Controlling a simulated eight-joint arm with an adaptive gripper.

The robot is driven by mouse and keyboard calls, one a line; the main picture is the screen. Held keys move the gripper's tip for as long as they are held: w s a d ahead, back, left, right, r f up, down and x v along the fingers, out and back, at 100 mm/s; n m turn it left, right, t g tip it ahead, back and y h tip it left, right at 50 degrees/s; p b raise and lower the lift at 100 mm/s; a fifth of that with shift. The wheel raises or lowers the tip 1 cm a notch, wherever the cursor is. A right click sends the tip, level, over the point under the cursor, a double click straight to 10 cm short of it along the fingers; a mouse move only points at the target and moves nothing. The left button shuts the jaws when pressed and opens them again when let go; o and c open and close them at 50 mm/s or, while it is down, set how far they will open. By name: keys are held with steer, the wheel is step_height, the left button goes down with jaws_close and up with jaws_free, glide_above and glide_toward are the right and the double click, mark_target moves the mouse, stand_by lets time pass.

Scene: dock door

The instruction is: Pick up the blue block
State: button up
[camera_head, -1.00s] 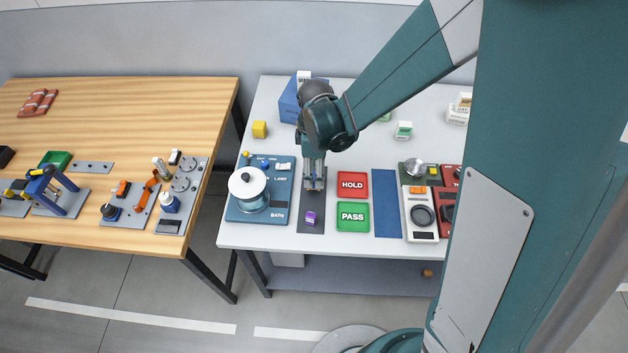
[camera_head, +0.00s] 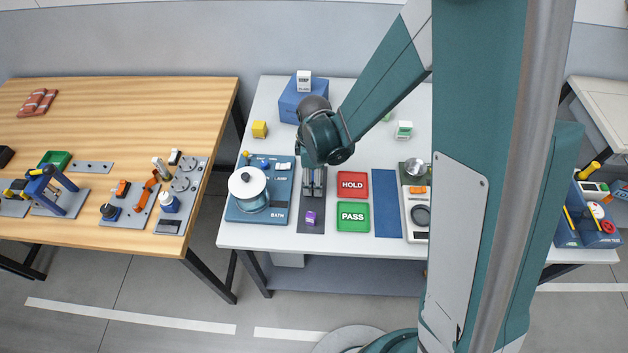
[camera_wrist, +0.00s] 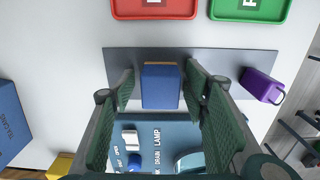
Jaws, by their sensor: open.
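In the wrist view a blue block (camera_wrist: 161,88), with a thin tan edge at its far end, lies on a dark grey strip (camera_wrist: 230,62). My gripper (camera_wrist: 160,92) is open, with one green finger on each side of the block. A gap shows between the block and each finger. In the head view my gripper (camera_head: 313,185) is low over the grey strip (camera_head: 312,220), and the block cannot be made out there.
A purple block (camera_head: 310,217) lies on the same strip, near the front. A blue panel with a white pot (camera_head: 248,184) stands left. The red HOLD tray (camera_head: 352,184) and green PASS tray (camera_head: 353,216) lie right. A blue box (camera_head: 290,105) stands behind.

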steer(key=shift+f, duration=0.1)
stand_by(0.5)
steer(key=c, duration=1)
steer(key=shift+r, duration=0.25)
steer(key=shift+r, duration=4.8)
